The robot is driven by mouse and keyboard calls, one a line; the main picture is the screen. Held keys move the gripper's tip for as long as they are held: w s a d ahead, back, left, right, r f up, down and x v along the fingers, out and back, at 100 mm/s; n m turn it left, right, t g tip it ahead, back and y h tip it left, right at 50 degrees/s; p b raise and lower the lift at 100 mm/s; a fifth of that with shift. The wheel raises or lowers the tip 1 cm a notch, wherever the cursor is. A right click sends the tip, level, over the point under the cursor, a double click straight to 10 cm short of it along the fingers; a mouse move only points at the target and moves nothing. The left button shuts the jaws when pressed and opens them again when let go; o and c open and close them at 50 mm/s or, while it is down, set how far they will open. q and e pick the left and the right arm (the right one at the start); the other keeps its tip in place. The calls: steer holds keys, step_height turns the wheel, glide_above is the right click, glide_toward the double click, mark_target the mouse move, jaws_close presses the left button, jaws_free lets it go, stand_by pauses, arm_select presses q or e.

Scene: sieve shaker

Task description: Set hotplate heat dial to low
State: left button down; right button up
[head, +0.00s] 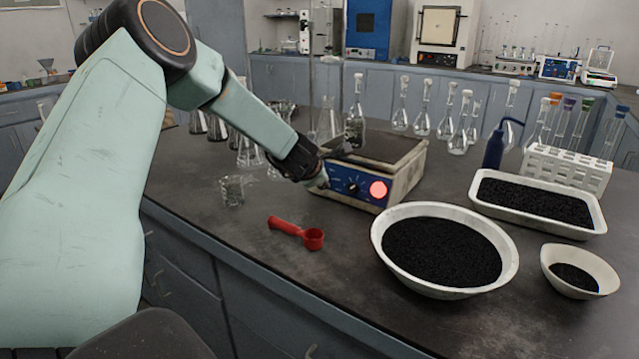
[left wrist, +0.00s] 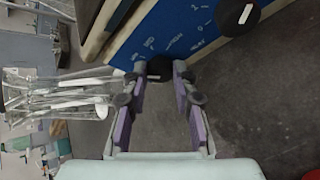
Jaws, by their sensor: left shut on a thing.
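The hotplate (head: 408,178) stands on the dark bench, with a blue front panel (head: 341,178). A black dial (head: 352,188) shows near the panel's middle, left of a round lit red disc (head: 378,189). My left gripper (head: 321,182) is at the panel's left end. In the left wrist view, my left gripper (left wrist: 161,74) is shut on a black dial (left wrist: 160,66), with its fingertips on either side. White lettering lies around this dial on the panel (left wrist: 180,30), too small to read surely. The other black dial (left wrist: 238,14) has a white mark. My right gripper is out of view.
A red scoop (head: 297,233) and a small glass beaker (head: 232,190) sit in front of the hotplate. A white bowl of black grains (head: 382,255) stands right of it. Several flasks stand behind and left. The bench front between scoop and edge is clear.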

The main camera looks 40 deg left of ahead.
arm_select(q)
steer(key=shift+f+m+y+b, duration=0.15)
steer(key=shift+m+y+b, duration=0.15)
steer(key=shift+m, duration=0.2)
stand_by(0.3)
steer(key=c, duration=1.5)
jaws_free()
steer(key=o, duration=0.4)
steer(key=shift+w+a+f, duration=0.15)
steer(key=shift+w+f, duration=0.05)
steer(key=shift+o, duration=0.2)
steer(key=v, duration=1.2)
steer(key=shift+s, duration=0.2)
steer(key=shift+r, duration=0.1)
